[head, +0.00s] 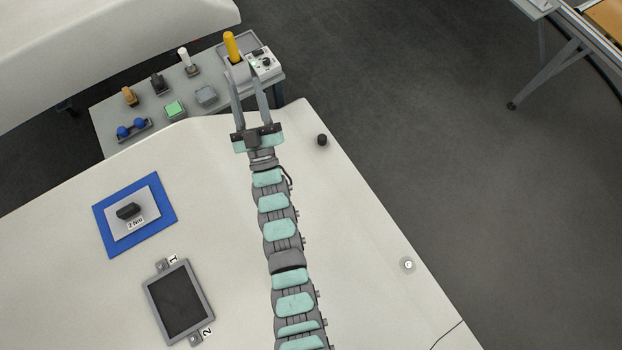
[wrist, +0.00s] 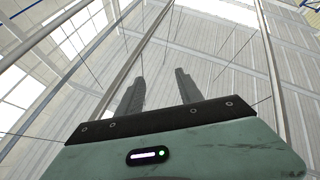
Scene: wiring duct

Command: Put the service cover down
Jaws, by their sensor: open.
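The service cover (head: 148,221) appears to be the light grey plate with a black knob and a "2 Nm" label. It lies flat on a blue mat (head: 104,226) at the left of the white surface. Below it is a grey frame (head: 207,303) with a dark middle and tabs marked 1 and 2. My gripper (head: 244,78) is open, with nothing visible between its fingers, far up and right of the cover. Its fingertips appear beside the tool station, but the gap cannot be told. The wrist view shows both fingers (wrist: 158,85) apart against the ceiling.
A grey side bench (head: 107,121) holds a yellow-handled tool (head: 231,46), a control box (head: 263,63), a green block (head: 174,109) and other small parts. A black knob (head: 322,140) and a round fitting (head: 408,265) are on the right of the white surface (head: 225,230).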

